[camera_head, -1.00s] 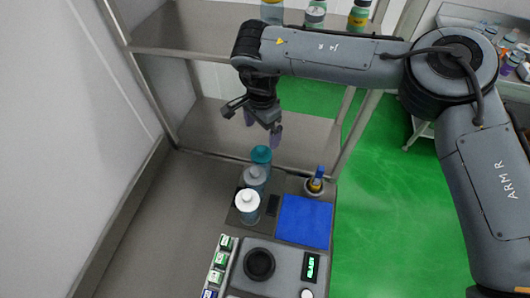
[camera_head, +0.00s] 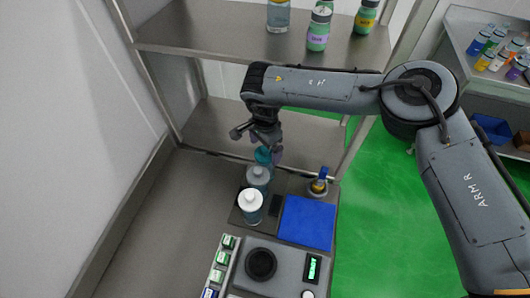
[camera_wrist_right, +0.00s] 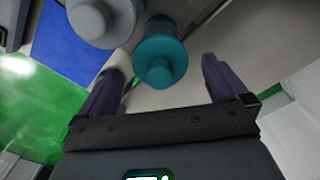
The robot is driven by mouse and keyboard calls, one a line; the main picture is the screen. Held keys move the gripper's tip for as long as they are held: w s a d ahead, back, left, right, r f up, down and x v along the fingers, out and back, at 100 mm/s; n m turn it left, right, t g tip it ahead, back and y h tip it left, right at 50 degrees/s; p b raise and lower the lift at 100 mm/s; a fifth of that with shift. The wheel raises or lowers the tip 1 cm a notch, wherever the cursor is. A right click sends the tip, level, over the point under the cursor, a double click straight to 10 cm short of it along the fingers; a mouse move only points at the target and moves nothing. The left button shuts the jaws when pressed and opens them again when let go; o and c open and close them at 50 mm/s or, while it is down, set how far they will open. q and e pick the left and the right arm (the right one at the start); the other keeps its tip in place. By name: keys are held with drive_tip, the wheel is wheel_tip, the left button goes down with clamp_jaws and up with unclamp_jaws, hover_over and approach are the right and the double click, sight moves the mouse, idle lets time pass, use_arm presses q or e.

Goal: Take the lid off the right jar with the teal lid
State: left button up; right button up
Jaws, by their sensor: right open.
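The jar with the teal lid (camera_head: 263,155) stands at the back of a row of three jars on the counter, partly hidden behind my gripper in the head view. Its teal lid (camera_wrist_right: 160,62) shows clearly in the right wrist view, ahead of the fingertips and roughly between them. My right gripper (camera_head: 265,150) is open and empty, just above and around the teal lid's height; contact cannot be told. In the wrist view its two purple-grey fingers (camera_wrist_right: 160,80) stand apart on both sides. My left gripper is not in view.
A grey-lidded jar (camera_head: 258,177) and a white-lidded jar (camera_head: 251,205) stand close in front. A blue cloth (camera_head: 307,221) lies to the right, with a small blue-topped item (camera_head: 320,181) behind it. A metal shelf (camera_head: 215,42) with bottles rises behind.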

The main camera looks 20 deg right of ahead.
drive_tip(key=shift+f, duration=0.45)
drive_tip(key=shift+c, duration=0.3)
drive_tip(key=c, duration=1.2)
drive_tip(key=shift+r, duration=0.15)
